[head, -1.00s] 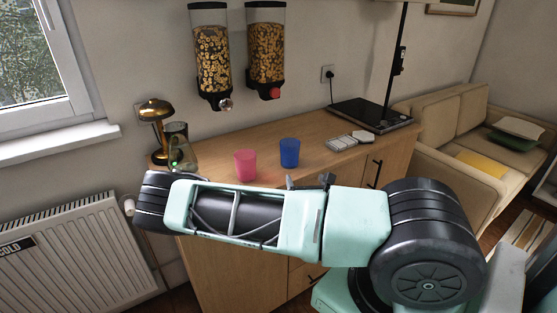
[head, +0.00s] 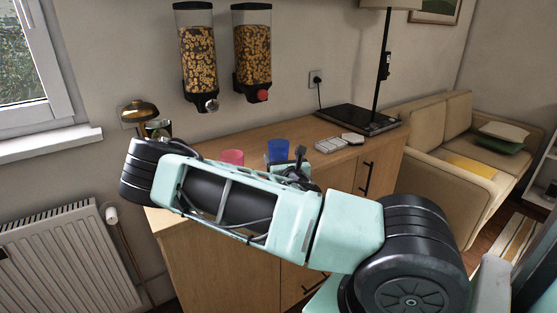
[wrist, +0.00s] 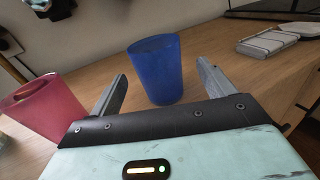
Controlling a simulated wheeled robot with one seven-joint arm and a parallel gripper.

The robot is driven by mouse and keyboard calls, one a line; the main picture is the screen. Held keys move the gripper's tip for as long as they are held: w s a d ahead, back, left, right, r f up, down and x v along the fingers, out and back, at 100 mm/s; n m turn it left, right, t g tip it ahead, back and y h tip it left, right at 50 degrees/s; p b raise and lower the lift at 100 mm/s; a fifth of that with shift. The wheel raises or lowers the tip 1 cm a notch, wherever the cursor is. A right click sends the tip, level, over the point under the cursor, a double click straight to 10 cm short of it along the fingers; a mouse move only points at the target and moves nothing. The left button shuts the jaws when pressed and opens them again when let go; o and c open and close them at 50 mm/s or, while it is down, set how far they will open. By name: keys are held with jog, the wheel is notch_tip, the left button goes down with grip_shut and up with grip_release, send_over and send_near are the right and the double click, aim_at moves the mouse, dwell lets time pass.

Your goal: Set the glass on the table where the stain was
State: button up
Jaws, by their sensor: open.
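A blue glass (head: 278,151) stands upright on the wooden cabinet top, partly hidden behind my arm in the head view. In the wrist view the blue glass (wrist: 156,70) stands ahead of my open gripper (wrist: 160,84), roughly between the lines of the two fingers; I cannot tell if it is within their reach. A pink glass (head: 232,157) stands to its left, and in the wrist view the pink glass (wrist: 45,106) is left of the left finger. In the head view my gripper (head: 299,165) is mostly hidden by the arm. No stain and no separate table show.
Two cereal dispensers (head: 198,55) hang on the wall above the cabinet top (head: 225,138). A brass lamp (head: 139,112) is at the left end. A sofa (head: 445,135) stands beyond.

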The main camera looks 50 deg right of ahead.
jog(key=shift+f+p+x, duration=0.15)
jog(key=shift+p+x, duration=0.15)
jog(key=shift+x, duration=1.45)
jog(key=shift+f+p+x, duration=0.1)
jog(key=shift+p+x, duration=0.15)
jog(key=shift+x, duration=1.55)
jog(key=shift+a, duration=0.15)
jog(key=c, duration=1.2)
jog(key=shift+c, duration=0.9)
jog(key=shift+r, duration=0.15)
